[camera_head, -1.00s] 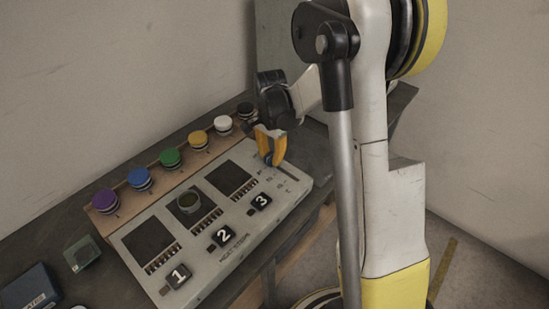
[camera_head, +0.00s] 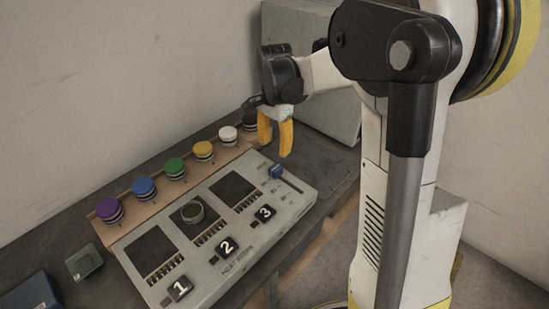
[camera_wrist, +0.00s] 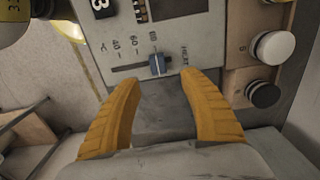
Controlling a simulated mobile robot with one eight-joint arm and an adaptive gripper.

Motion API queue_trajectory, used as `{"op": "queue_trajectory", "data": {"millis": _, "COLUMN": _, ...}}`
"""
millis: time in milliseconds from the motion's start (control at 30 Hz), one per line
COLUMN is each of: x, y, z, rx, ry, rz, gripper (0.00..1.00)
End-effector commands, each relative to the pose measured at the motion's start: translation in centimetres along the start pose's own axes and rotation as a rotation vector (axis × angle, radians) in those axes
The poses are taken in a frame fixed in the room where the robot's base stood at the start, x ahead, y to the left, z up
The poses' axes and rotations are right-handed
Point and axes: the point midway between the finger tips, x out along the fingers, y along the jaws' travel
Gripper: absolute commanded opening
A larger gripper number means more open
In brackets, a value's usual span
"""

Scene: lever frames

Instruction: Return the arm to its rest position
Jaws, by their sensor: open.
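My gripper (camera_head: 275,136) has two yellow-orange fingers, spread apart with nothing between them. In the head view it hangs above the far right end of the grey panel (camera_head: 150,230), clear of it. In the wrist view my gripper (camera_wrist: 160,108) frames the bare surface past the panel's edge. A blue slider knob (camera_head: 276,172) sits on its slot just below the fingers; it also shows in the wrist view (camera_wrist: 158,64), apart from the fingertips. My white and black arm fills the right of the head view.
A wooden strip (camera_head: 139,210) carries purple (camera_head: 108,209), blue (camera_head: 144,188), green (camera_head: 174,168), yellow (camera_head: 203,150), white (camera_head: 228,135) and black (camera_wrist: 264,94) buttons. A grey box (camera_head: 305,60) stands behind the gripper. A dark blue box (camera_head: 32,292) lies at the near left. Air above the panel is clear.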

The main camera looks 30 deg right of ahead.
Motion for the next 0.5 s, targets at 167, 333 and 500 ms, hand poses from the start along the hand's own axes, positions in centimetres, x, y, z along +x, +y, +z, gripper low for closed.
{"op": "queue_trajectory", "data": {"millis": 167, "x": -2.0, "y": 0.0, "z": 0.0, "rx": 0.0, "ry": 0.0, "rz": 0.0, "gripper": 0.5}}
{"op": "queue_trajectory", "data": {"millis": 333, "x": -2.4, "y": 0.0, "z": 0.0, "rx": 0.0, "ry": 0.0, "rz": 0.0, "gripper": 0.5}}
{"op": "queue_trajectory", "data": {"millis": 500, "x": -2.4, "y": 0.0, "z": 0.0, "rx": 0.0, "ry": 0.0, "rz": 0.0, "gripper": 0.5}}
